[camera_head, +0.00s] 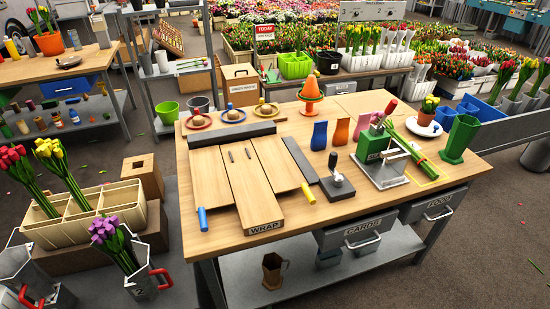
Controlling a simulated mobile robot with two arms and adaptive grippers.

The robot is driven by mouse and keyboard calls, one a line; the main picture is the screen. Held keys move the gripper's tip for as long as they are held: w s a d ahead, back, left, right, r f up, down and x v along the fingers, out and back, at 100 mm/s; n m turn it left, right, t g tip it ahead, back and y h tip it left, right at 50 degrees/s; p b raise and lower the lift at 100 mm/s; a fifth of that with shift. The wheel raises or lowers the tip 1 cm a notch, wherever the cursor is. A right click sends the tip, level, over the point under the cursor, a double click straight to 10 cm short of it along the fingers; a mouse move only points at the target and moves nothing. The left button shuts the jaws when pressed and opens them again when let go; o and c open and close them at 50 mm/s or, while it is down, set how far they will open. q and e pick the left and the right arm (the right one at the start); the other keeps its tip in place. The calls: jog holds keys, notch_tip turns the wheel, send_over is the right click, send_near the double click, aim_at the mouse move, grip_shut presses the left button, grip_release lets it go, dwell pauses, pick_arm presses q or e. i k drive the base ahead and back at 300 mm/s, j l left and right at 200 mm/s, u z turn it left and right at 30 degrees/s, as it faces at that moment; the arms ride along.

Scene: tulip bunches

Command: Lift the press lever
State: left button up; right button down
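The press is a green block (374,143) on a grey metal base (381,176), at the right part of the wooden work table. A short red grip (391,106) stands tilted up and to the right above it, and looks like the end of the press lever. The lever's shaft and pivot are too small to make out. Green stems (424,160) lie slanting across the press's right side, and a pale metal bar (402,146) crosses there.
A green cup (459,139) stands right of the press. A dark hand tool (337,180) and coloured sleeves (341,131) stand left of it. Wooden wrap boards (247,185) fill the table's left half.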

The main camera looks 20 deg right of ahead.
aim_at(392, 105)
jog(key=z, duration=1.3)
